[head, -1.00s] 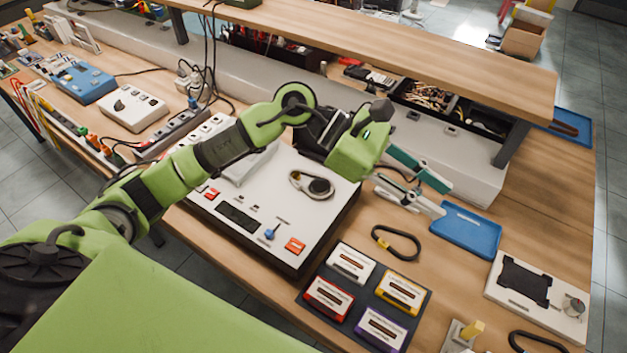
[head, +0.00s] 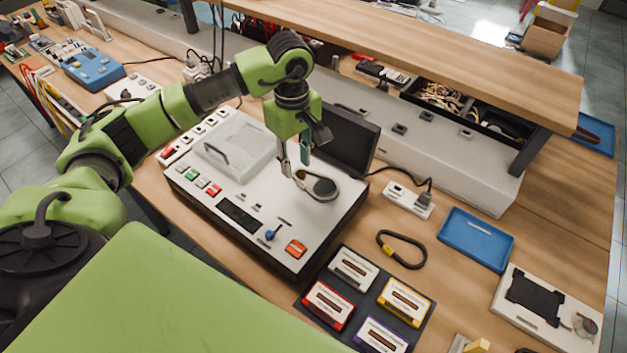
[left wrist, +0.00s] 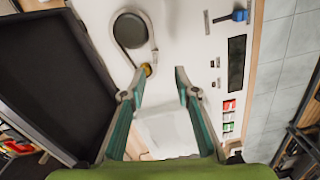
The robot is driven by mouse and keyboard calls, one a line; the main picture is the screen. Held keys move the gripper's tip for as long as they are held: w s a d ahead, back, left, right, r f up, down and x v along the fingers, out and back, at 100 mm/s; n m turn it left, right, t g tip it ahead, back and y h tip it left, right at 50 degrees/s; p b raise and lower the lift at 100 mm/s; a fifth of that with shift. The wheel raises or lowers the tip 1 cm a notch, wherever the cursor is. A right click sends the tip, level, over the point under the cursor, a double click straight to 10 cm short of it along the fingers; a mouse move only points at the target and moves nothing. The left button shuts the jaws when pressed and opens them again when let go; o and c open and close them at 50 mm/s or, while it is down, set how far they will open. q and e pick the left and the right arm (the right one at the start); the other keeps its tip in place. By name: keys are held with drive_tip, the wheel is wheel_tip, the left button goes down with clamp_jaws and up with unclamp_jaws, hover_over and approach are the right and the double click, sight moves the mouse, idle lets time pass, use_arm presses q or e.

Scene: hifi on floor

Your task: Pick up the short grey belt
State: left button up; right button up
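The short grey belt (head: 318,172) is a thin loop on the white top of the device (head: 215,205). It runs around a large dark round pulley (head: 320,187) and narrows toward a small yellow part. In the left wrist view the belt (left wrist: 153,40) lies ahead of the fingers, with the yellow part (left wrist: 147,69) close to the left fingertip. My left gripper (head: 294,163) is open and points down over the narrow end of the belt. Its fingers (left wrist: 156,90) stand apart with nothing held between them. I cannot tell whether a fingertip touches the belt. My right gripper is not in view.
A raised black lid (head: 345,138) stands behind the belt, close to my gripper. A clear cover (head: 237,146) lies to the left. A black belt with a yellow part (head: 402,249), a blue tray (head: 476,239) and several cassettes lie right. A wooden shelf (head: 420,45) overhangs the back.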

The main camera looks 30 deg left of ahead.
sight(301, 183)
use_arm(q)
drive_tip(key=shift+f, duration=0.75)
drive_tip(key=f+p, duration=0.2)
drive_tip(key=f, duration=0.2)
drive_tip(key=shift+w+d+f+p, duration=0.3)
drive_tip(key=shift+d+f+p, duration=0.1)
drive_tip(key=shift+f, duration=0.3)
clamp_jaws()
